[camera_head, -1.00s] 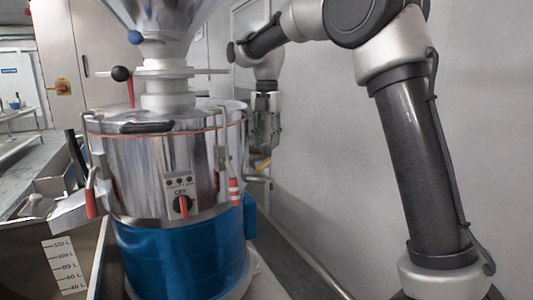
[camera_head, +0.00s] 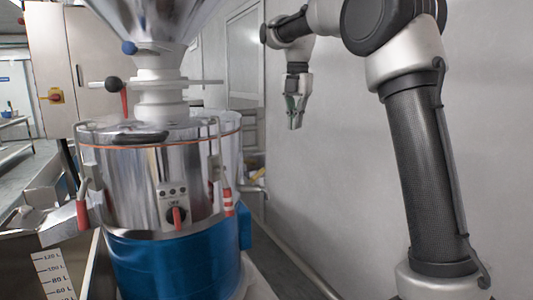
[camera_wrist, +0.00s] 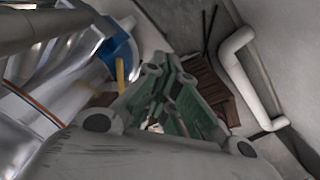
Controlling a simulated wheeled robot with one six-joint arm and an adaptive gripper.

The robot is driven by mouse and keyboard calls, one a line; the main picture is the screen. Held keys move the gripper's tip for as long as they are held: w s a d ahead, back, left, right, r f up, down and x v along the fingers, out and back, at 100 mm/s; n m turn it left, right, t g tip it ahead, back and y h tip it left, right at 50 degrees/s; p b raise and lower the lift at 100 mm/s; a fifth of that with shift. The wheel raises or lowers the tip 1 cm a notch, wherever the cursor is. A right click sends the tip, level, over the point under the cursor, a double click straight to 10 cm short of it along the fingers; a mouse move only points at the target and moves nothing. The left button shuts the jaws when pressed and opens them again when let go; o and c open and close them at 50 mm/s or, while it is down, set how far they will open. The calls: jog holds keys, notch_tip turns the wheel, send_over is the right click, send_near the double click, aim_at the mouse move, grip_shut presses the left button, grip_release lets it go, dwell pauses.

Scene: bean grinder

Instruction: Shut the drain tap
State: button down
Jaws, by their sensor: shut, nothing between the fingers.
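The bean grinder has a shiny steel drum (camera_head: 140,185) over a blue base (camera_head: 170,262). A small yellow lever (camera_head: 258,174), which looks like the drain tap's handle, shows at the drum's right side above a grey pipe end (camera_head: 252,188). In the wrist view a yellow bar (camera_wrist: 120,75) stands out beside the blue part; the tap's body is not clear there. My gripper (camera_head: 295,126) is shut and empty, pointing down, above and to the right of the lever and apart from it. Its green-sided fingers (camera_wrist: 158,75) show in the wrist view.
A grey wall (camera_head: 345,180) runs along the right, with free room between it and the drum. A bent white pipe (camera_wrist: 240,75) and a brown slatted object (camera_wrist: 205,80) show in the wrist view. A steel bin with a litre scale (camera_head: 55,275) stands front left.

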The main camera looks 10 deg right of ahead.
jog(key=s+d+f+m+y, duration=0.1)
jog(key=s+d+f+m, duration=0.1)
jog(key=s+d, duration=0.35)
jog(key=s+d+f+m+y, duration=0.4)
jog(key=s+y, duration=0.1)
jog(key=m+t+y, duration=0.5)
jog(key=m+t, duration=0.2)
jog(key=m, duration=0.3)
send_near(258, 175)
jog(key=w+a+f, duration=0.2)
jog(key=w+a, duration=0.2)
jog(key=w, duration=0.2)
jog(key=shift+w+r, duration=0.15)
jog(key=shift+w, duration=0.1)
